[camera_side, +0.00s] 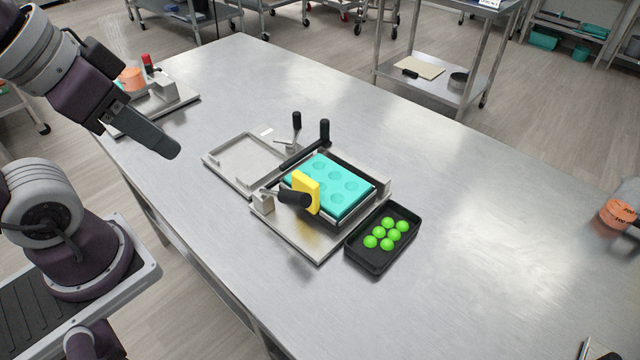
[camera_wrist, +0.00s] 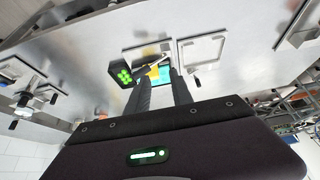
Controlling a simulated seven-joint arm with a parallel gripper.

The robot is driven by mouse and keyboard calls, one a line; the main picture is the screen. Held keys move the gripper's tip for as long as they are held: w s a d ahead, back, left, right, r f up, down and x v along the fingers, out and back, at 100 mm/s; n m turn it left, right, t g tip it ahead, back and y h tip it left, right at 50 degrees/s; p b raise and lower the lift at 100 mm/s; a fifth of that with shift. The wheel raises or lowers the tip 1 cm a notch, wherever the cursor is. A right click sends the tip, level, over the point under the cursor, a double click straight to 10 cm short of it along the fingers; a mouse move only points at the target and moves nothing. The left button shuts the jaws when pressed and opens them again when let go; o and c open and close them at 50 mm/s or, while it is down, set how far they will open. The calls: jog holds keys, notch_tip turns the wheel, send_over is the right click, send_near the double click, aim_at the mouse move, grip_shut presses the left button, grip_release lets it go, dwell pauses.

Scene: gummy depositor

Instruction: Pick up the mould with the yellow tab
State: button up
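The teal mould (camera_side: 350,190) has round cavities and a yellow tab (camera_side: 306,193) at its front left. It sits in a dark frame on a metal fixture (camera_side: 310,243), with a black-handled clamp (camera_side: 293,198) in front of the tab. In the wrist view, the yellow tab (camera_wrist: 154,74) and some teal of the mould (camera_wrist: 166,71) show small between my fingers, partly hidden. My gripper (camera_side: 168,148) is high at the upper left, well apart from the mould. In the wrist view my gripper (camera_wrist: 161,76) has its two fingers spread with nothing between them.
A black tray (camera_side: 374,262) of several green balls stands right of the fixture. An empty grey tray (camera_side: 225,160) lies behind left. Upright black handles (camera_side: 324,131) rise behind the mould. Another fixture (camera_side: 165,105) is at the far left. The table's right half is mostly clear.

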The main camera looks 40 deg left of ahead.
jog(key=w+d+f+m+g, duration=0.1)
jog(key=w+m+g, duration=0.1)
jog(key=w+m, duration=0.6)
jog(key=m+g, duration=0.4)
jog(key=m, duration=0.6)
send_over(305, 178)
jog(key=f, duration=1.2)
jog(key=shift+w+a+f, duration=0.15)
jog(key=shift+w+a, duration=0.05)
jog(key=shift+a, duration=0.05)
jog(key=f, duration=0.7)
jog(key=shift+s+d, duration=0.2)
jog(key=shift+d, duration=0.05)
grip_shut()
